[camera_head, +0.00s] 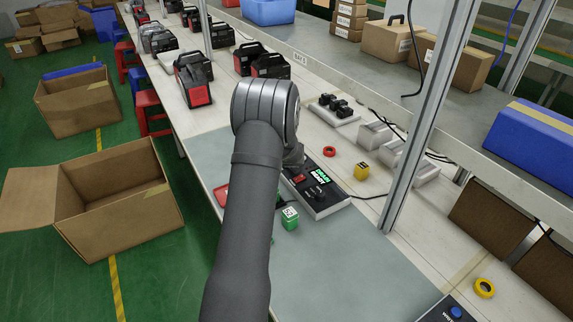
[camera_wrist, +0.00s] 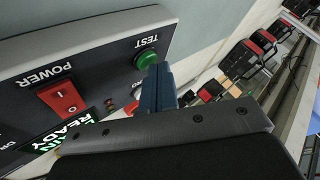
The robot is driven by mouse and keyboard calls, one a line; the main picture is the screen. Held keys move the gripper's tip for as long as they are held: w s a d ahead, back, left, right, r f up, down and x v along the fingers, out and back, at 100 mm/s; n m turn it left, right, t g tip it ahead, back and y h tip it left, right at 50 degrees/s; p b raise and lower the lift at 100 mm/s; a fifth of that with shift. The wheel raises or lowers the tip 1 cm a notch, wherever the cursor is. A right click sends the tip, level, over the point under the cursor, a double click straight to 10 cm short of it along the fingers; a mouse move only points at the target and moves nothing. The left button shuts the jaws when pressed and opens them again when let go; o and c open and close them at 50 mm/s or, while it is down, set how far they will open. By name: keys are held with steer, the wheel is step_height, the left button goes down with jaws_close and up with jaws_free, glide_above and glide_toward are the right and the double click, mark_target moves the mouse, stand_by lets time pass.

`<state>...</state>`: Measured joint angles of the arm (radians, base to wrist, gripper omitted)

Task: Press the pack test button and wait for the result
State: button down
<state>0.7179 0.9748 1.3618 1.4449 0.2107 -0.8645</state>
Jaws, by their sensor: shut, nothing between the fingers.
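The pack tester is a dark box with a grey edge (camera_head: 326,208) on the bench mat, partly hidden by my arm in the head view. In the wrist view its panel (camera_wrist: 95,62) carries a green button labelled TEST (camera_wrist: 147,60) and a red POWER rocker switch (camera_wrist: 62,97). Its display (camera_wrist: 62,138) shows green text including READY; it is also lit in the head view (camera_head: 320,174). My gripper (camera_wrist: 158,70) is shut and empty, its blue fingertips very close to the TEST button. I cannot tell whether they touch it. My arm hides the gripper in the head view.
A metal post (camera_head: 420,120) rises at right. The front mat is clear.

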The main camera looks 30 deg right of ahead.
steer(key=shift+f, duration=0.2)
stand_by(0.3)
steer(key=shift+r, duration=0.85)
steer(key=shift+r, duration=2.5)
steer(key=shift+r, duration=1.95)
steer(key=shift+f, duration=0.1)
